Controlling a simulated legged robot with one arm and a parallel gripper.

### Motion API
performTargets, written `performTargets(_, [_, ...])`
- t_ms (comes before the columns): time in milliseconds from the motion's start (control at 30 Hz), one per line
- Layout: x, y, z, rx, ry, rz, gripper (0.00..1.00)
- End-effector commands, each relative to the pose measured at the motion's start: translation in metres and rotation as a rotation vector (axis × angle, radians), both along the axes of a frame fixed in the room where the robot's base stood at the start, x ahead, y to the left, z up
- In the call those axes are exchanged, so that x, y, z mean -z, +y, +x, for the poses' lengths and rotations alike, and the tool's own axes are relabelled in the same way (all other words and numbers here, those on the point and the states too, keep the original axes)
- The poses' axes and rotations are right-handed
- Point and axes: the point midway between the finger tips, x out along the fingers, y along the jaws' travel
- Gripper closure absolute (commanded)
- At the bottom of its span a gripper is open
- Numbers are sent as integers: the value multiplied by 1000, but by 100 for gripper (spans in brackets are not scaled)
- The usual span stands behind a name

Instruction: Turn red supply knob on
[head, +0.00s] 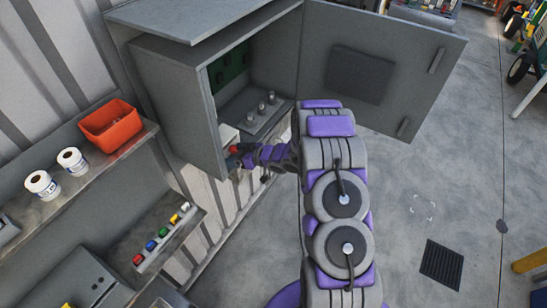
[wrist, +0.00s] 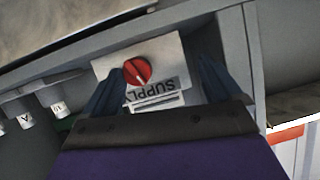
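The red supply knob (wrist: 138,71) sits on a white plate (wrist: 170,55) with a "SUPPLY" label below it, upside down in the wrist view. My gripper (wrist: 162,75) is open, with one dark finger on each side of the plate area. The knob lies between the fingers in the picture, closer to the left one; I cannot tell whether anything touches it. In the head view my gripper (head: 236,158) reaches into the lower front of the open grey cabinet (head: 178,95), where a bit of red shows beside it.
The cabinet door (head: 385,65) stands open to the right. Several grey knobs (head: 262,108) are on a panel inside the cabinet. A shelf at left holds an orange bin (head: 111,125) and two white rolls (head: 72,161). Below is a strip of coloured buttons (head: 163,232).

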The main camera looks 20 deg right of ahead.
Motion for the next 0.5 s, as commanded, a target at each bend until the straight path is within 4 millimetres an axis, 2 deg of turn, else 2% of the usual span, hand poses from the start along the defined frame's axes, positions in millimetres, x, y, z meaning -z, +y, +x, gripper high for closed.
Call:
performTargets(33, [0,-5,-7,-6,6,5,37])
performTargets(67, [-1,-9,-9,-5,6,7,42])
performTargets(100, [-2,-13,-12,-4,6,10,51])
performTargets(133, [-3,-15,-14,-3,5,10,55])
performTargets(500, [-8,-27,-23,1,10,2,55])
